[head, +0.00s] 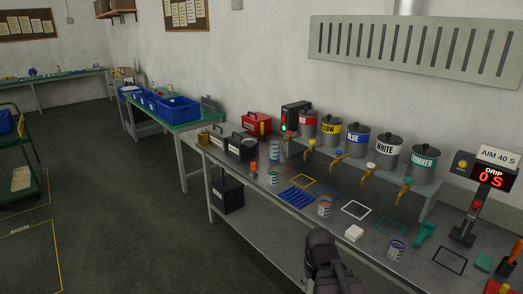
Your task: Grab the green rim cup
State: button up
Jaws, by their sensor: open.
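Several small cups with printed labels stand on the grey bench (300,237). One cup (397,250) stands at the right front, near a green outline on the bench. Another cup (324,206) with an orange-red rim stands in the middle, and a third cup (273,177) stands farther left. My gripper (322,240) is dark and shows at the bottom centre, in front of the bench and apart from the cups. It is open, and its fingers are hard to make out.
Labelled paint pots with taps line a shelf behind, including the white pot (390,157). A white block (354,233), a blue rack (297,198) and a green tool (424,232) lie on the bench.

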aim_at(273, 178)
jog(key=u, duration=0.1)
jog(key=i, duration=1.55)
